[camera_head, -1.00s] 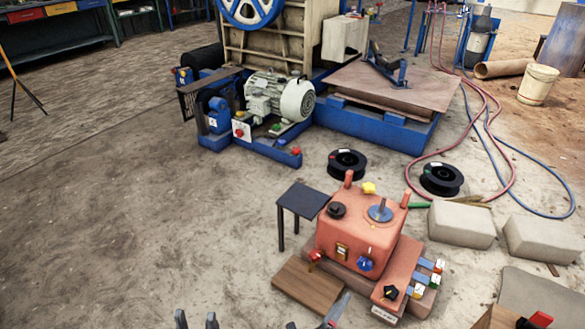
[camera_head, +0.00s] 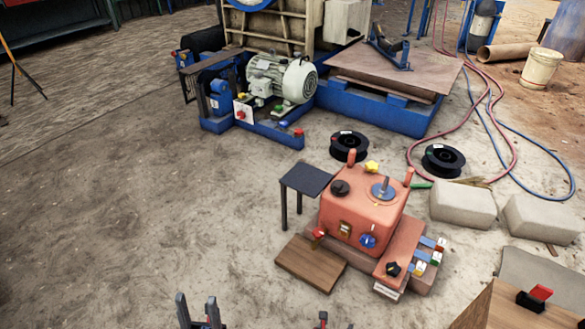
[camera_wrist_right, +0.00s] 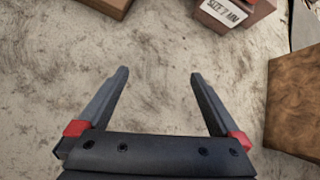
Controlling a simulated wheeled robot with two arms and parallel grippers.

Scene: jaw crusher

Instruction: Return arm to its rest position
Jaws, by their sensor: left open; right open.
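My left gripper (camera_head: 200,307) shows at the bottom edge of the head view, fingers apart and pointing up, with nothing between them. My right gripper (camera_head: 335,322) is only just visible at the bottom edge, left of the wooden box. In the right wrist view my right gripper (camera_wrist_right: 158,73) has its fingers wide apart, with only bare floor between them. The orange control box (camera_head: 363,215) stands on its base beyond the right gripper. Its labelled plate (camera_wrist_right: 226,12) shows at the top of the wrist view, apart from the fingers.
A wooden box (camera_head: 495,305) with a red and black switch (camera_head: 535,298) stands at the lower right; it also shows in the wrist view (camera_wrist_right: 298,105). Floor at left is clear.

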